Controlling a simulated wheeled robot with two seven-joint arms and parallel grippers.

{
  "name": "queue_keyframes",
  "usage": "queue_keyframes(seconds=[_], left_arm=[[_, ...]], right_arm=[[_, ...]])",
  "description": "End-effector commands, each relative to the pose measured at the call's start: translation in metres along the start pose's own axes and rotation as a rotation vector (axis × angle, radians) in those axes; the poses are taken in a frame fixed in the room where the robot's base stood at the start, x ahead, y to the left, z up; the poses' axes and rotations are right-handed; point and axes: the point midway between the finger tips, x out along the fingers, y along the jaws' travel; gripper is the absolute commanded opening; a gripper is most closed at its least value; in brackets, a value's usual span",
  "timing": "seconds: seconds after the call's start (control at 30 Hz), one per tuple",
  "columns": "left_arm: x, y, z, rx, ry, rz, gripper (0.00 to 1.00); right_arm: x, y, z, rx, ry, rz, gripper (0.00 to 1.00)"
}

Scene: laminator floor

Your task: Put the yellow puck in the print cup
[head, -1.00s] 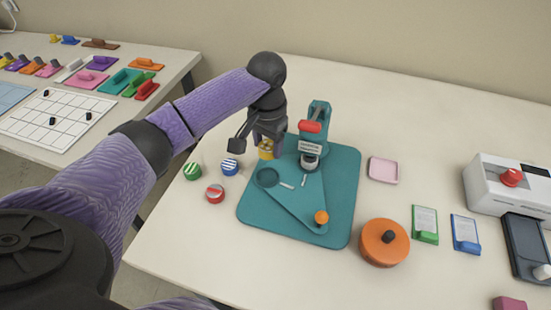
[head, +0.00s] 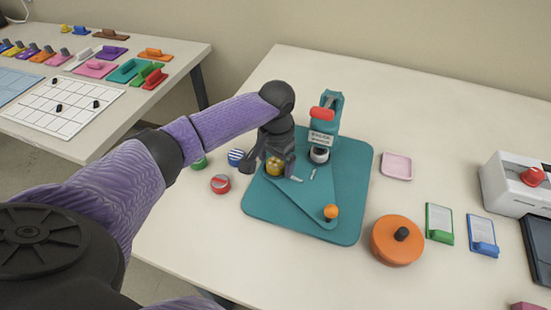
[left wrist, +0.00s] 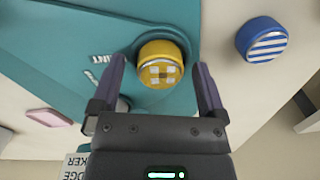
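The yellow puck (head: 275,167) is at the round print cup on the teal base board (head: 345,225). In the left wrist view the puck (left wrist: 162,64) has a pale pattern on top, and the cup's darker teal rim (left wrist: 139,42) shows around it. It appears to sit in the cup; its underside is hidden. My left gripper (head: 279,172) is over the puck. In the left wrist view its fingers (left wrist: 160,75) stand apart on either side of the puck, with gaps to it. My right gripper is not in view.
The blue striped puck (head: 236,157), red puck (head: 220,184) and partly hidden green puck (head: 199,162) lie left of the board. A teal press with a red handle (head: 322,113) stands at its back. An orange round thing (head: 398,242) and pink tray (head: 397,166) are to the right.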

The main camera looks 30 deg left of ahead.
Motion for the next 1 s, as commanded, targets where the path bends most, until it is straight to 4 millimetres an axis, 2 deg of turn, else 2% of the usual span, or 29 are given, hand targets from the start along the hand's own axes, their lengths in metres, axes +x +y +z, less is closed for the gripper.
queue_keyframes(seconds=[0.17, 0.23, 0.5, 0.63, 0.8, 1.0], left_arm=[[-0.001, 0.000, 0.000, 0.000, 0.000, 0.000, 0.94], [-0.007, 0.000, 0.000, -0.001, 0.001, -0.001, 0.94], [-0.084, -0.001, -0.001, 0.000, 0.005, 0.000, 0.94], [-0.110, 0.000, -0.001, -0.001, 0.003, 0.001, 0.94], [-0.123, 0.000, -0.001, -0.001, 0.001, 0.001, 0.94], [-0.123, 0.000, 0.000, -0.001, 0.000, 0.001, 0.94]], right_arm=[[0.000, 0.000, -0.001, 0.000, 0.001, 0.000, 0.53], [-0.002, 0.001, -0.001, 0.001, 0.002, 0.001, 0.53], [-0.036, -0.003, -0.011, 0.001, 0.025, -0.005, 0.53], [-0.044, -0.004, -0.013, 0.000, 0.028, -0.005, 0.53], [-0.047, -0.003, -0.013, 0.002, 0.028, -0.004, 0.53], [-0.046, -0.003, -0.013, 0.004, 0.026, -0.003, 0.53]])
